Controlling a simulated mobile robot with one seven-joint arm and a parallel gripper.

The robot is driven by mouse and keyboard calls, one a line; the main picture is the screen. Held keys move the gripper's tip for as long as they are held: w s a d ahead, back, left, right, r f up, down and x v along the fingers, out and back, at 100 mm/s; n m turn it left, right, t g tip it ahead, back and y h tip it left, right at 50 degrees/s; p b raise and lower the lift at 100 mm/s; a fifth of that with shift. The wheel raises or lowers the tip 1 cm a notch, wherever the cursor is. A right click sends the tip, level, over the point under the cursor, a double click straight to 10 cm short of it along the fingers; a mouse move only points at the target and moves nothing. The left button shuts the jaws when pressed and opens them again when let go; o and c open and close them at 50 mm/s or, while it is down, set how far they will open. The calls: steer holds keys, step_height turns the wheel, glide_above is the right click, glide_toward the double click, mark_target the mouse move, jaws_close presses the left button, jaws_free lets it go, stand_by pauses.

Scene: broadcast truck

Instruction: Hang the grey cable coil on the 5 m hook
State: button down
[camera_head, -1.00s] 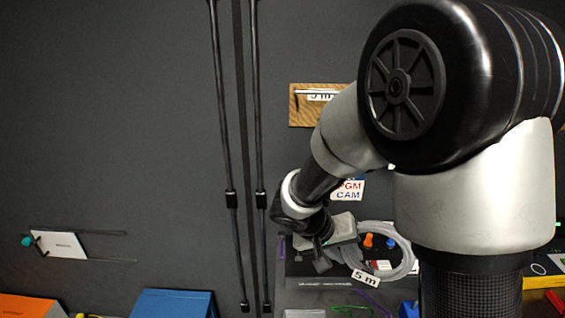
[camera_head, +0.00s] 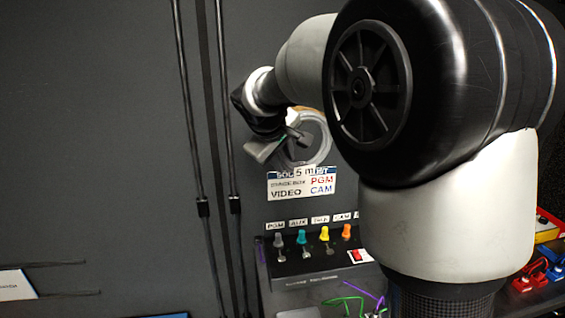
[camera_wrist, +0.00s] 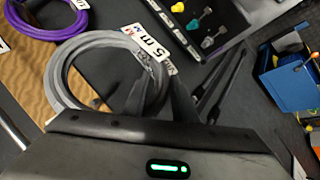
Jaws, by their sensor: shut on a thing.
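The grey cable coil (camera_head: 325,142) with its white "5 m" tag hangs from my gripper (camera_head: 287,146), in front of the wall. In the wrist view, my gripper (camera_wrist: 165,90) is shut on the edge of the grey coil (camera_wrist: 62,72), beside the "5 m" tag (camera_wrist: 146,42). The wooden hook board (camera_wrist: 28,62) lies behind the coil there. A pale metal rod (camera_wrist: 12,132) shows at the left edge; I cannot tell whether it is the 5 m hook. In the head view, my arm and the coil hide most of the board.
A purple coil (camera_wrist: 46,28) is near the board. Below the gripper are a lettered sign (camera_head: 300,187) and a panel (camera_head: 310,262) with coloured knobs. Two dark vertical rods (camera_head: 203,206) run up the wall to the left. A blue box (camera_wrist: 292,78) sits at right.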

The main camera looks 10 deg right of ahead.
steer(key=shift+w+r, duration=0.3)
steer(key=shift+r, duration=0.2)
steer(key=w+f+p, duration=0.3)
steer(key=w+p, duration=0.2)
steer(key=w, duration=0.6)
steer(key=shift+w+f, duration=0.2)
steer(key=shift+w, duration=0.15)
stand_by(0.7)
stand_by(0.6)
